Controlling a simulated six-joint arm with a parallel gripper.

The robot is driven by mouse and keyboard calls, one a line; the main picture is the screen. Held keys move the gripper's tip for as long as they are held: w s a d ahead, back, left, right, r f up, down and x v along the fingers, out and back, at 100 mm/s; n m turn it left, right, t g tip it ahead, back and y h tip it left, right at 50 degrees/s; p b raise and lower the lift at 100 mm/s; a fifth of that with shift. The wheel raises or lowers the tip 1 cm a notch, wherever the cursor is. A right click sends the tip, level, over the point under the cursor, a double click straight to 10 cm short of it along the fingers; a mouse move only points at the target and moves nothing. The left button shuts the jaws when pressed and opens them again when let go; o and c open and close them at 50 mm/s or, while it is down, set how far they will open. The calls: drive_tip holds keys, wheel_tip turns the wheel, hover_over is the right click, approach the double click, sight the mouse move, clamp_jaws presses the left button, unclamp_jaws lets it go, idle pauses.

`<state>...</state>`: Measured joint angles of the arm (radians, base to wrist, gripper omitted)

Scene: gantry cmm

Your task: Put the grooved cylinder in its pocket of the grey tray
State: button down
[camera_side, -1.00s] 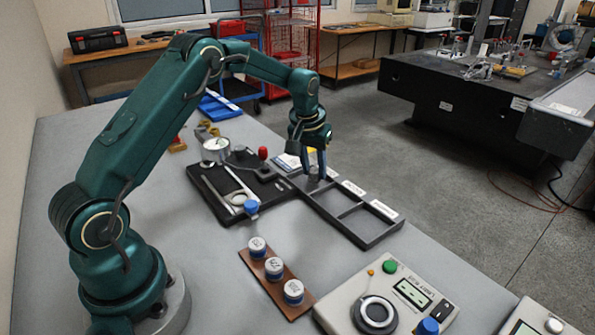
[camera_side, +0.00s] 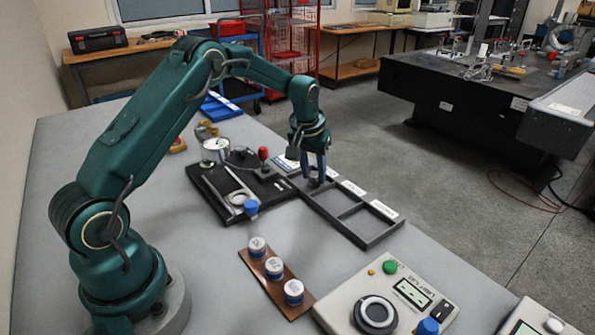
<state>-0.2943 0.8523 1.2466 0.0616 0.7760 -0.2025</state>
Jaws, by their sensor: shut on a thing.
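The grey tray (camera_side: 357,218) lies on the table right of centre, a long frame split into pockets with white labels along its far side. My gripper (camera_side: 316,180) points down over the tray's far left end. It is shut on a small dark grey piece (camera_side: 315,182), which seems to be the grooved cylinder. The piece is low, at or just inside the end pocket; its grooves are too small to make out. I cannot tell whether it touches the pocket floor. The fingers hide part of that pocket. The two nearer pockets look empty.
A black fixture board (camera_side: 220,205) with a red knob (camera_side: 263,154) and a blue knob (camera_side: 251,207) lies left of the tray. A brown rack (camera_side: 276,290) holds three white-topped cylinders. A beige gauge box (camera_side: 385,300) stands in front. Bare table lies between.

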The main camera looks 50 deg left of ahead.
drive_tip(key=shift+f, duration=0.2)
idle(0.3)
drive_tip(key=shift+c, duration=2.3)
unclamp_jaws()
drive_tip(key=shift+d, duration=0.1)
drive_tip(key=shift+c, duration=0.6)
drive_tip(key=shift+o, duration=0.2)
